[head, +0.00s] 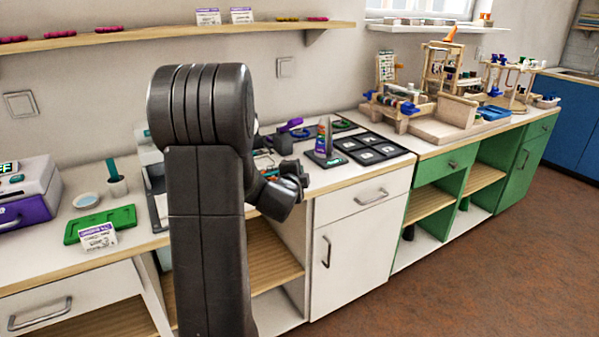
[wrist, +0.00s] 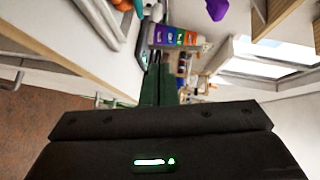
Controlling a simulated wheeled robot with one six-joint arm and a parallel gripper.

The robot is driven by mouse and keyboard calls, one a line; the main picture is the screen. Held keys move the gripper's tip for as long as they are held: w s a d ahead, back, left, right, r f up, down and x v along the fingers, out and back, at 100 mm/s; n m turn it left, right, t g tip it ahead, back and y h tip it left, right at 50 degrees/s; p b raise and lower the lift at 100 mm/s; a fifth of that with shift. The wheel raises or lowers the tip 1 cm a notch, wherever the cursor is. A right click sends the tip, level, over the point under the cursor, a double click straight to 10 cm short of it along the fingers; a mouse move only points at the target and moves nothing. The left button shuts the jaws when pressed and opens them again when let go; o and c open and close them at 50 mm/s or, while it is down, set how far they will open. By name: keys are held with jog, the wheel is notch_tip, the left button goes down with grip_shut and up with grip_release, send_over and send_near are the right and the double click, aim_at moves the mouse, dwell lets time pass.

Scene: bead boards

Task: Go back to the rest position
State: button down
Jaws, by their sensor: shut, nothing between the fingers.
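My gripper shows in the wrist view (wrist: 157,75), its two dark green fingers together with nothing between them. In the head view my arm rises in front of the counter, and the dark wrist end is bent to the right, near the counter's front edge. The fingers cannot be made out clearly there. A stand with a coloured label (head: 324,138) is on the counter behind and right of the wrist; its striped label also shows in the wrist view (wrist: 180,37). A black tray with square compartments (head: 374,148) lies right of the stand.
The white counter (head: 345,175) runs across, with purple and green items partly behind my arm. At left are a green tray (head: 100,224), a card and a purple-fronted box (head: 25,195). Wooden bead frames (head: 440,85) stand at right. A shelf (head: 150,36) hangs above. Open floor lies at front right.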

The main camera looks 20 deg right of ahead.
jog(key=v, duration=0.7)
jog(key=shift+s+d, duration=0.25)
jog(key=shift+d, duration=0.1)
